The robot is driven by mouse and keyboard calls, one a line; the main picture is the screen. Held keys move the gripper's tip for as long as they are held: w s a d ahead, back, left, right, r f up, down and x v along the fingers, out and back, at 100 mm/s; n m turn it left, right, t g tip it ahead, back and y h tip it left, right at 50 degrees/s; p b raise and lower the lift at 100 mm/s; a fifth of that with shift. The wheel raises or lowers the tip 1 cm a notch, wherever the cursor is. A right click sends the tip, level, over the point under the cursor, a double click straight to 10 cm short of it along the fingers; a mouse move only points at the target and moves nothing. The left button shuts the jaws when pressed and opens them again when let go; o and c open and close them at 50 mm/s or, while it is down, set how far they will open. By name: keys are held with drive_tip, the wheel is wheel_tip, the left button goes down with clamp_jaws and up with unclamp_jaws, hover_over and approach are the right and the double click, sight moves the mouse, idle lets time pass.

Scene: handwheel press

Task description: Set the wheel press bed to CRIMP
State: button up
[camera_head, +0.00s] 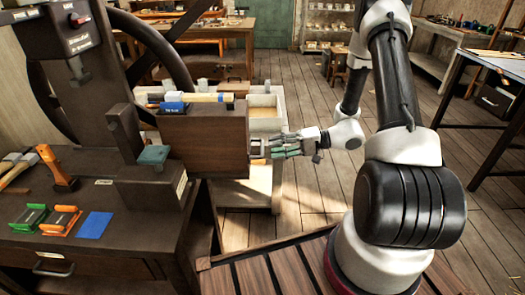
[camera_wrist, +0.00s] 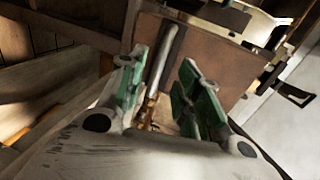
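The press (camera_head: 75,60) stands at the left in the head view, with a large dark wheel (camera_head: 170,62) behind its column. A brown block (camera_head: 215,138) with a small blue label projects right from the press. I cannot read any CRIMP mark or tell the bed's setting. A small metal piece (camera_head: 256,148) shows on the block's right end. My gripper (camera_head: 275,146) is right beside that end, pointing left. In the wrist view, my gripper (camera_wrist: 163,92) has its green-padded fingers apart. A metal rod with a brass-coloured lower part (camera_wrist: 163,65) shows between them; contact cannot be told.
A dark bench (camera_head: 120,254) at the left holds green and orange tools and a blue card (camera_head: 95,225). A pale open-topped cabinet (camera_head: 266,112) stands close behind my gripper. A table (camera_head: 500,66) stands at the right; the wooden floor (camera_head: 310,90) between is clear.

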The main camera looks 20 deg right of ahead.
sight(262, 148)
drive_tip(key=shift+x, duration=2.75)
clamp_jaws()
